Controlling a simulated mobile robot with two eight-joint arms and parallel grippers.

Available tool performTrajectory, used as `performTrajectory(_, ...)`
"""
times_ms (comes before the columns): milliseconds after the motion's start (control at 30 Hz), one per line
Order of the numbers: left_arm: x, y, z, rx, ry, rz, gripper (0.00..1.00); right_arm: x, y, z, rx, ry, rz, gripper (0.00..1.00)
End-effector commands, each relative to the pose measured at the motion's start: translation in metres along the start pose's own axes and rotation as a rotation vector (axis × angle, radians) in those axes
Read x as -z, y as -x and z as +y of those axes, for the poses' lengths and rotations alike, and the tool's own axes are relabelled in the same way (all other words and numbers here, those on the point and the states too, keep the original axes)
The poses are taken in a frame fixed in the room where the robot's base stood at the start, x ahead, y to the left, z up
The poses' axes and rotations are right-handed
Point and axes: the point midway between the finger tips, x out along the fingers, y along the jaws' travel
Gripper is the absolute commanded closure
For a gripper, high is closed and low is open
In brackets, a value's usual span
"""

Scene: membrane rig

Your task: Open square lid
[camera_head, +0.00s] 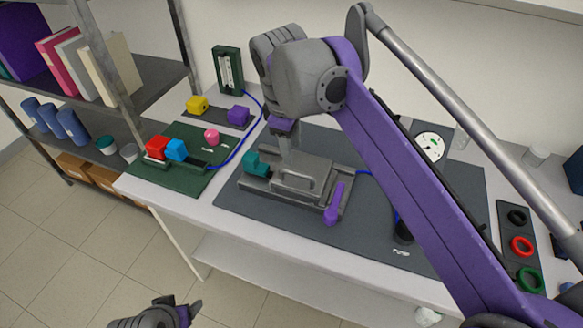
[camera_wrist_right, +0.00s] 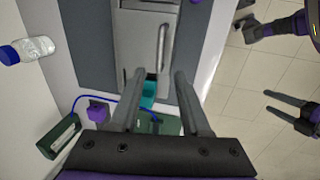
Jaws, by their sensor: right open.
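The square lid (camera_head: 318,172) is a grey metal plate with a bar handle (camera_head: 292,181), lying flat on a grey rig on the dark mat. It looks closed. In the right wrist view the lid (camera_wrist_right: 138,45) and its upright handle (camera_wrist_right: 162,48) lie beyond my fingers. My right gripper (camera_head: 288,150) is above the rig's back left part, open and empty. In the right wrist view its fingers (camera_wrist_right: 158,90) stand apart with a teal block (camera_wrist_right: 149,95) showing between them. My left gripper (camera_wrist_right: 285,108) is low over the floor, fingers apart and empty.
A purple lever (camera_head: 333,206) stands at the rig's front right, and the teal block (camera_head: 258,163) is at its left. A green board (camera_head: 190,185) with red and blue blocks lies left. Coloured rings (camera_head: 521,246) are at right. My right arm hides the mat's middle.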

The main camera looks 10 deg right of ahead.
Motion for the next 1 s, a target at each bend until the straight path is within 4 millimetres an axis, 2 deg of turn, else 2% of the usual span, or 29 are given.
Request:
performTrajectory(33,-0.002,-0.002,0.0,0.0,0.0,-0.001,0.29,-0.001,-0.012,0.0,0.0,-0.002,0.0,0.53)
performTrajectory(200,-0.004,-0.005,0.0,0.0,0.0,-0.003,0.29,-0.001,-0.045,0.0,0.001,-0.002,0.0,0.53)
performTrajectory(400,-0.006,-0.007,0.0,0.0,0.0,-0.004,0.29,0.0,-0.074,0.0,0.001,-0.003,0.001,0.53)
performTrajectory(600,-0.006,-0.007,0.0,0.0,0.0,-0.004,0.29,-0.001,-0.085,0.0,0.0,-0.003,0.001,0.53)
performTrajectory(833,-0.006,-0.007,0.0,0.0,0.0,-0.004,0.29,-0.001,-0.086,0.0,0.0,-0.003,0.001,0.53)
performTrajectory(867,-0.006,-0.007,0.0,0.0,0.0,-0.004,0.29,-0.001,-0.086,0.0,0.0,-0.003,0.001,0.55)
performTrajectory(1000,-0.006,-0.007,0.0,0.0,0.0,-0.004,0.29,-0.001,-0.086,0.0,0.0,-0.002,0.001,0.8)
